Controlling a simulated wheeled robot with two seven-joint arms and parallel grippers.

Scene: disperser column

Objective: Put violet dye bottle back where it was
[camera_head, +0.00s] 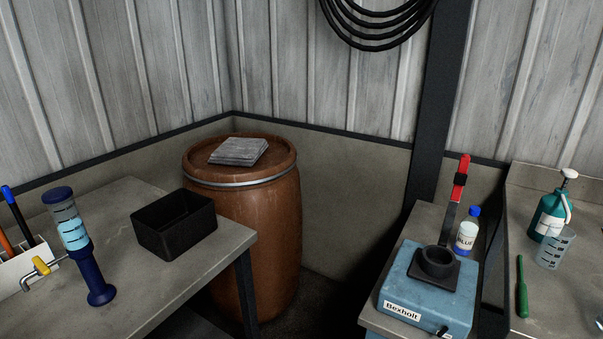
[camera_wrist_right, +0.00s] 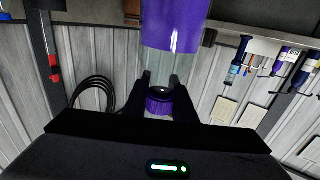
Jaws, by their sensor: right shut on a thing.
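The violet dye bottle (camera_wrist_right: 173,28) shows close up in the right wrist view, with a violet part, a clear part and a violet cap. My right gripper (camera_wrist_right: 165,88) is shut on it, with one finger on each side of the clear part near the cap. The bottle's far end runs out of the top of that view. The head view shows neither the violet bottle nor my grippers.
On the left bench (camera_head: 140,195) stand a blue dispenser column (camera_head: 73,233), a black bin (camera_head: 173,224) and a white tool holder (camera_head: 22,272). A brown barrel (camera_head: 262,245) stands between the benches. A green pump bottle (camera_head: 550,215), beaker (camera_head: 555,248) and green tool (camera_head: 521,290) are right.

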